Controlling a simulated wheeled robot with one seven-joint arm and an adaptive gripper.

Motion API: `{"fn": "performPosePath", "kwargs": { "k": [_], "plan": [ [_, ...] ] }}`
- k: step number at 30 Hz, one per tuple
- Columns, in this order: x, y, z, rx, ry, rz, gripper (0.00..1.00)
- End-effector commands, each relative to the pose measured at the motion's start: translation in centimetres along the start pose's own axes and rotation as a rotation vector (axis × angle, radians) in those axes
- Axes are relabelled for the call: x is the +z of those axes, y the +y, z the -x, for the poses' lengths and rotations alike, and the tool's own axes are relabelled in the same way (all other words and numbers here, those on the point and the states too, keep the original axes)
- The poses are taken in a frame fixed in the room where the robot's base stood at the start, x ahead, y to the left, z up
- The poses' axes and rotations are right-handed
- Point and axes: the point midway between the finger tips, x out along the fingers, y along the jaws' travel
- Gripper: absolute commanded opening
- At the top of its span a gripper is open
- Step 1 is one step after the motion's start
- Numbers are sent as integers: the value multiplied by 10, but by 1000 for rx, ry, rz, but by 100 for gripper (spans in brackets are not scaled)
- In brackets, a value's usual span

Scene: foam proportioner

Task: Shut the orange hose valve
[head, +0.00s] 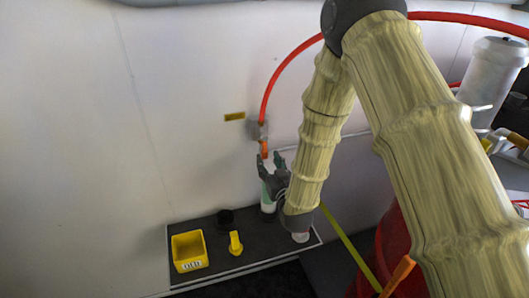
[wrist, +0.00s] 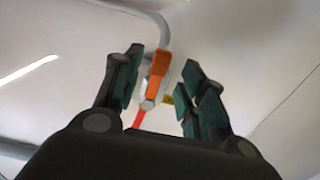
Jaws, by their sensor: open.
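The orange hose valve handle (head: 264,149) hangs below a grey valve body (head: 257,131) on the white wall, where a red hose (head: 287,63) meets it. My gripper (head: 270,160) is open and points upward at the handle, close beneath it in the head view. In the wrist view the orange handle (wrist: 159,64) shows between the two open fingers of my gripper (wrist: 163,62). A grey pipe (wrist: 164,30) runs beyond it. I cannot tell whether the fingers touch the handle.
A yellow label (head: 234,117) is on the wall. A white cylinder (head: 490,80) and an orange lever (head: 398,273) are at right.

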Motion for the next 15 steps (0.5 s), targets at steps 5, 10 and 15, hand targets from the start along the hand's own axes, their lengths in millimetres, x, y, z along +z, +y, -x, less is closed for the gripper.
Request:
{"fn": "performPosePath", "kwargs": {
  "k": [5,10,15],
  "plan": [
    [-1,0,-27,0,1,0,41],
    [-1,0,-43,0,0,0,41],
    [0,0,-50,0,-1,0,41]
  ]
}}
